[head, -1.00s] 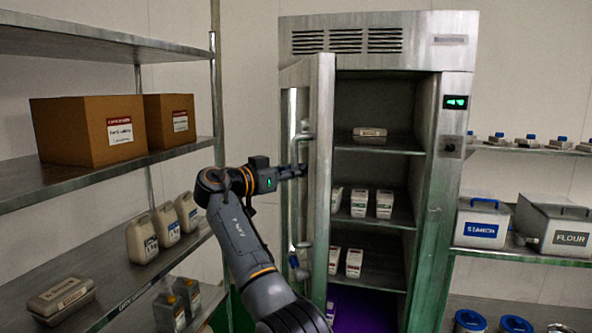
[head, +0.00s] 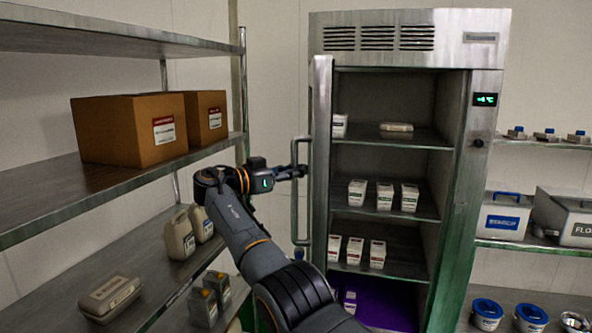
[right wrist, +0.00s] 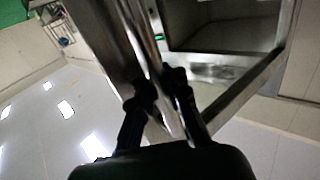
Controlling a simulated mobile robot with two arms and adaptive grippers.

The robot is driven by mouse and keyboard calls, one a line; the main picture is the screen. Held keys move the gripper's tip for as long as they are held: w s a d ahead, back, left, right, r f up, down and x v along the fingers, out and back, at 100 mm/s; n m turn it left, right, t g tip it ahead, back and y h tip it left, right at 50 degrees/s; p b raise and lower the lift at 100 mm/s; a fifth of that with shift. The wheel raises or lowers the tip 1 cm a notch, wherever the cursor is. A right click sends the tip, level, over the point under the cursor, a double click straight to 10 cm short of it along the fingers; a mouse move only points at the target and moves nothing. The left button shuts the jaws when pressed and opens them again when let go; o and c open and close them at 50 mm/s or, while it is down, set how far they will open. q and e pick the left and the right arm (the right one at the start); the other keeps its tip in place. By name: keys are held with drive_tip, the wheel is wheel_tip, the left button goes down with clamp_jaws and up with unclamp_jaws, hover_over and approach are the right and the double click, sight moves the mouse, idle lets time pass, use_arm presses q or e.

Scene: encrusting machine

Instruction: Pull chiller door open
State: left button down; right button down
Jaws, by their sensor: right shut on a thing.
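The chiller (head: 408,40) is a tall steel cabinet in the head view. Its door (head: 321,160) stands wide open on the left side, seen nearly edge-on. A vertical bar handle (head: 295,205) sticks out on the door's left. My right gripper (head: 300,172) is shut on the handle near its upper part. In the right wrist view, the two fingers (right wrist: 162,85) close around the shiny bar, with the door beside it. My left gripper is not in view.
Inside the chiller, several white cartons (head: 384,196) stand on shelves. A steel rack on the left holds two cardboard boxes (head: 130,130) and jugs (head: 176,235), close to my right arm. Bins (head: 505,215) and blue-lidded tubs (head: 486,313) stand on the right shelves.

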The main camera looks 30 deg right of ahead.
drive_tip(key=shift+a+f, duration=0.1)
drive_tip(key=shift+f, duration=0.1)
drive_tip(key=c, duration=1.7)
unclamp_jaws()
drive_tip(key=o, duration=0.4)
drive_tip(key=shift+s+a+r, duration=0.1)
drive_tip(key=shift+r, duration=0.05)
drive_tip(key=shift+s+a+r, duration=0.1)
drive_tip(key=shift+r, duration=0.1)
drive_tip(key=shift+f, duration=0.1)
drive_tip(key=a, duration=0.7)
drive_tip(key=shift+a, duration=0.25)
